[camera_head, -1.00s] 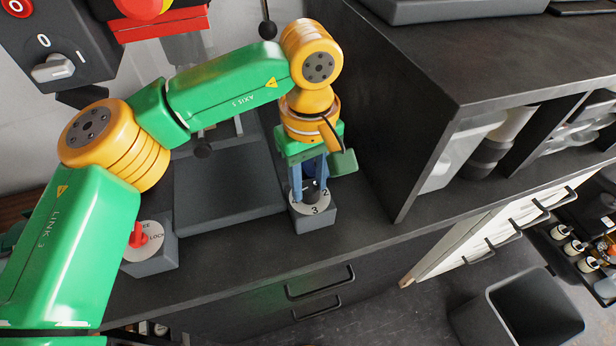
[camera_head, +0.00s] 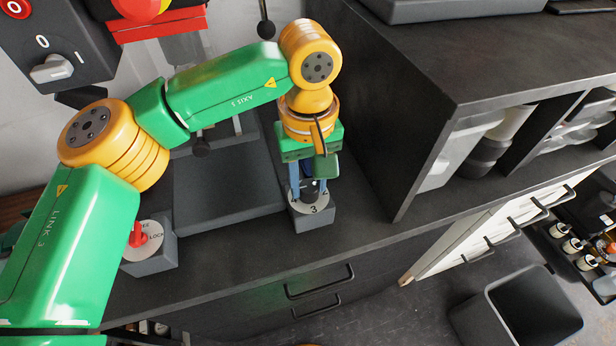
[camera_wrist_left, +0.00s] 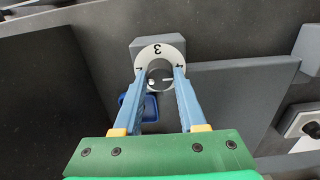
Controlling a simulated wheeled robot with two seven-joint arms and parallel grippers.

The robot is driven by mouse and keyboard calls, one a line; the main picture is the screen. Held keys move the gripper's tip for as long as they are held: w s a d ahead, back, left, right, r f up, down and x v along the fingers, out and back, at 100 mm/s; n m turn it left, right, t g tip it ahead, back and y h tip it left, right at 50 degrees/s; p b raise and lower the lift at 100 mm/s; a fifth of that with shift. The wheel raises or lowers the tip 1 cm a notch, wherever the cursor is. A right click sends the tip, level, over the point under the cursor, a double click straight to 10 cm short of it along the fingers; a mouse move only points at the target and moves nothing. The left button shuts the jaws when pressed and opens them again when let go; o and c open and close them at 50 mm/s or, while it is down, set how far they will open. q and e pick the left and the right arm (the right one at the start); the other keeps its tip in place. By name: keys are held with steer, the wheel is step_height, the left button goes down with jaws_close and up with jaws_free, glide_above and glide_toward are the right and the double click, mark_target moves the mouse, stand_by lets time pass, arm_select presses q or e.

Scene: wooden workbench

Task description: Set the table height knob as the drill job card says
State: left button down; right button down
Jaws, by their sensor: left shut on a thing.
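The table height knob (camera_wrist_left: 160,77) is a dark round knob on a pale numbered dial (camera_head: 314,209) atop a small grey block. The 3 faces the front edge; other numbers are partly covered by the fingers. My left gripper (camera_head: 310,194) points down and is shut on the knob, with one blue finger on each side. The wrist view shows the two fingertips (camera_wrist_left: 159,74) against the knob. The knob's pointer direction cannot be told. The job card is not seen. My right gripper is not in view.
A red lock knob (camera_head: 138,236) on a grey block stands left of the grey drill table (camera_head: 225,185). A black shelf unit (camera_head: 420,130) rises close on the right. A switch box (camera_head: 60,45) hangs at the upper left. A bin (camera_head: 520,310) stands on the floor.

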arm_select(q)
steer(key=shift+c, duration=2.3)
jaws_free()
steer(key=shift+s, duration=0.15)
steer(key=shift+r, duration=0.1)
step_height(320, 180, up, 7)
steer(key=shift+s+d, duration=0.1)
